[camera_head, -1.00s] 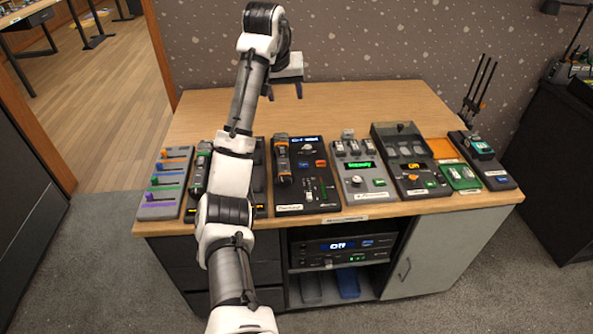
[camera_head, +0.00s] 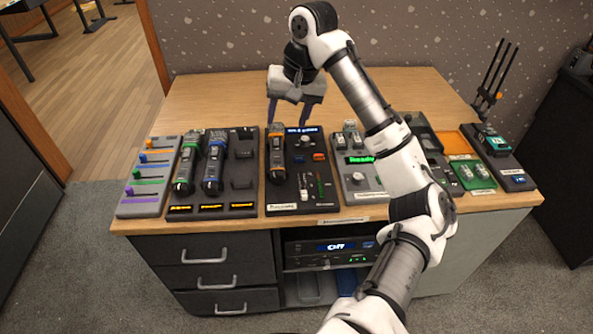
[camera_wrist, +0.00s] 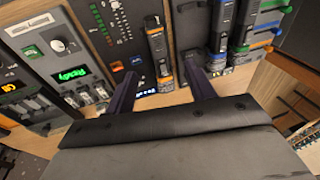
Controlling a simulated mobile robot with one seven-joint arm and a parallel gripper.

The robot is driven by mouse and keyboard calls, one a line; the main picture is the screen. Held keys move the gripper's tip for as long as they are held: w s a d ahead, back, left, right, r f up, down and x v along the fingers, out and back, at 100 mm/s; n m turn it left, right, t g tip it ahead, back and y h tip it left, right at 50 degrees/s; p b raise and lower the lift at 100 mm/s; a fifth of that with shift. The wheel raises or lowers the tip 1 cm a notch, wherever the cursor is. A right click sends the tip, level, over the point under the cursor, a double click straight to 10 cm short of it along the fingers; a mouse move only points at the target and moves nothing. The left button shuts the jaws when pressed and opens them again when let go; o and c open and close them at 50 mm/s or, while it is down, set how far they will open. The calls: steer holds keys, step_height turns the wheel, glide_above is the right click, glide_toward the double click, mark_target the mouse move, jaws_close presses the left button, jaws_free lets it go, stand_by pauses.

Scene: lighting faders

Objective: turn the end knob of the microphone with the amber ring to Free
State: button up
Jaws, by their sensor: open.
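The microphone with the amber ring (camera_head: 277,160) lies lengthwise on the left of a dark panel, its orange-marked end toward the back. In the wrist view this microphone (camera_wrist: 157,45) shows between the two finger lines, its near end by the fingertips. My gripper (camera_head: 288,119) is open, fingers pointing down, at the back end of this microphone and seemingly above it. In the wrist view my gripper (camera_wrist: 162,74) has its fingers apart on either side, with nothing held. The knob's setting and its Free mark are too small to read.
A microphone with a green ring (camera_head: 186,168) and one with a blue ring (camera_head: 214,165) lie in a dark rack to the left. A fader board (camera_head: 149,182) is at far left. A grey panel (camera_head: 358,180) with a green display stands to the right. The table's back (camera_head: 210,95) is clear.

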mark_target(279, 174)
steer(key=shift+g, duration=0.7)
steer(key=x, duration=0.5)
steer(key=s+x, duration=0.1)
steer(key=x, duration=0.4)
steer(key=s+d+x, duration=0.1)
steer(key=x, duration=0.5)
steer(key=shift+s+a+f, duration=0.1)
steer(key=shift+f, duration=0.05)
steer(key=c, duration=1)
